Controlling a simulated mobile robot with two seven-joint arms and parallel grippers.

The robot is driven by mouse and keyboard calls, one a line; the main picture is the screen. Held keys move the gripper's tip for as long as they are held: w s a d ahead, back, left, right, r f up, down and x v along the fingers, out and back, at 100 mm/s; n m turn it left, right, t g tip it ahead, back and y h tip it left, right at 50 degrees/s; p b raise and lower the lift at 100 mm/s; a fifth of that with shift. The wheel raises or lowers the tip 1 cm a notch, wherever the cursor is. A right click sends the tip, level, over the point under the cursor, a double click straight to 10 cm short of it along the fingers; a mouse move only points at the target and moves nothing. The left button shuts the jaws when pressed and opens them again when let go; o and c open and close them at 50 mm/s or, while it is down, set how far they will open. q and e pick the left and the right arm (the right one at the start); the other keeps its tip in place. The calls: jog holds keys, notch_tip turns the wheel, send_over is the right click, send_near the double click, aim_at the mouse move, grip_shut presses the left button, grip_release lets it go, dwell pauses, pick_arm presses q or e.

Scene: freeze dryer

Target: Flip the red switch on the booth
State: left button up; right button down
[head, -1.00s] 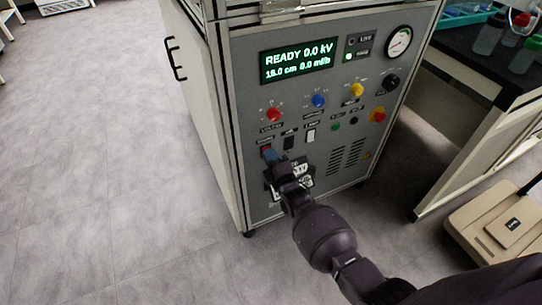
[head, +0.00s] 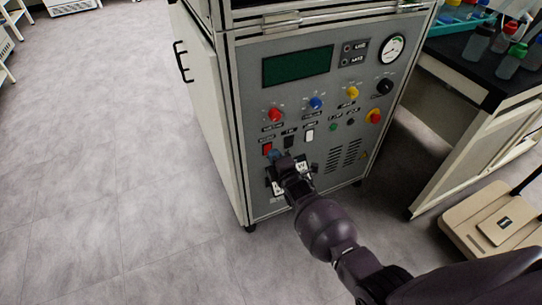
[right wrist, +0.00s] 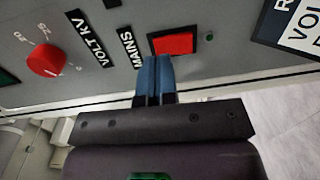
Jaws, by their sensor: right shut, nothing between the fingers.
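The red switch (head: 267,149) is on the grey front panel of the booth (head: 258,205), below the red knob, in the head view. In the right wrist view the red switch (right wrist: 174,43) sits beside the word MAINS, its face unlit. My right gripper (head: 280,157) is shut and empty. Its blue fingertips (right wrist: 154,62) are close to the near edge of the red switch; I cannot tell whether they touch it. The booth's display (head: 298,67) is dark. My left gripper is not in view.
Red (head: 275,115), blue (head: 316,103) and yellow (head: 352,93) knobs, a black switch (head: 289,142) and a white switch (head: 310,136) are nearby on the panel. A black-topped bench (head: 487,78) and a beige scale (head: 492,228) stand right. The floor left is clear.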

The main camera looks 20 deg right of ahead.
pick_arm(q)
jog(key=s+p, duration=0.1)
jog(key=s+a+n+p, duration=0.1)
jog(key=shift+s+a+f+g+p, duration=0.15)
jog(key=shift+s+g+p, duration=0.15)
jog(key=shift+p, duration=0.1)
pick_arm(e)
jog(key=s, duration=1.1)
jog(key=shift+s+d, duration=0.2)
jog(key=shift+s, duration=0.1)
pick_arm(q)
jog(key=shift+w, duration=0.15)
